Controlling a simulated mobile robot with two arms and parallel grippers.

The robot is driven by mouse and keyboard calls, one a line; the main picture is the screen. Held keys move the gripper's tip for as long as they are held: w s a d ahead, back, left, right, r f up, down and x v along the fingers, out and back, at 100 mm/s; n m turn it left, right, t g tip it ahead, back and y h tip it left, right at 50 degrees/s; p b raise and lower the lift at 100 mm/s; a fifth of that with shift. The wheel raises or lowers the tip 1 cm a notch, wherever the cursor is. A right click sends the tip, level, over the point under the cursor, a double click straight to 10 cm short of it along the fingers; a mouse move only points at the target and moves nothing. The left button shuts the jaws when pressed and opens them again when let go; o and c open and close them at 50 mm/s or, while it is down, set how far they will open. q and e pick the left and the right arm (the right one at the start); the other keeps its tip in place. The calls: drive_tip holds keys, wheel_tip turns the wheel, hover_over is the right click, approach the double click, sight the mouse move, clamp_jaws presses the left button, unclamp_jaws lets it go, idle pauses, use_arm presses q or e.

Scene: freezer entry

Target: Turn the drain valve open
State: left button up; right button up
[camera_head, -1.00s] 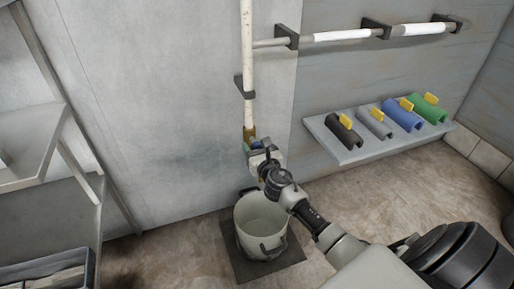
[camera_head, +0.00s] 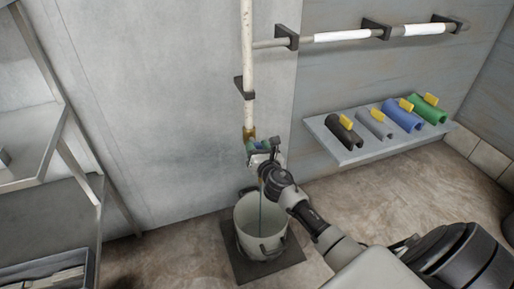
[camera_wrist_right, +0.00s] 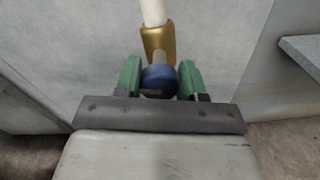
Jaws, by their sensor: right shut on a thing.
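The drain valve has a brass body (camera_head: 249,133) at the lower end of a white vertical pipe (camera_head: 247,50). In the right wrist view the brass body (camera_wrist_right: 158,40) is above a rounded blue handle (camera_wrist_right: 159,82). My right gripper (camera_head: 262,147) is at the valve, its green fingers on both sides of the blue handle and shut on it. A light bucket (camera_head: 244,226) stands below the valve. A thin bluish stream (camera_head: 262,205) runs down into it. The valve outlet is hidden behind my gripper. My left gripper is not in view.
The bucket stands on a dark mat (camera_head: 238,262). A wall shelf (camera_head: 349,155) at right holds several coloured half-pipe pieces with yellow tabs. A horizontal pipe (camera_head: 340,36) runs above it. Metal shelving (camera_head: 45,160) stands at left.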

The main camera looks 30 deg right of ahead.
drive_tip(key=m, duration=0.4)
drive_tip(key=shift+f+m, duration=0.1)
drive_tip(key=shift+m, duration=0.2)
drive_tip(key=m, duration=0.3)
drive_tip(key=shift+d+m, duration=0.1)
drive_tip(key=shift+m, duration=0.3)
drive_tip(key=m, duration=0.3)
drive_tip(key=shift+f+m+p, duration=0.15)
drive_tip(key=shift+m+p, duration=0.45)
drive_tip(key=shift+m, duration=1.3)
drive_tip(key=o, duration=0.9)
drive_tip(key=shift+s, duration=0.1)
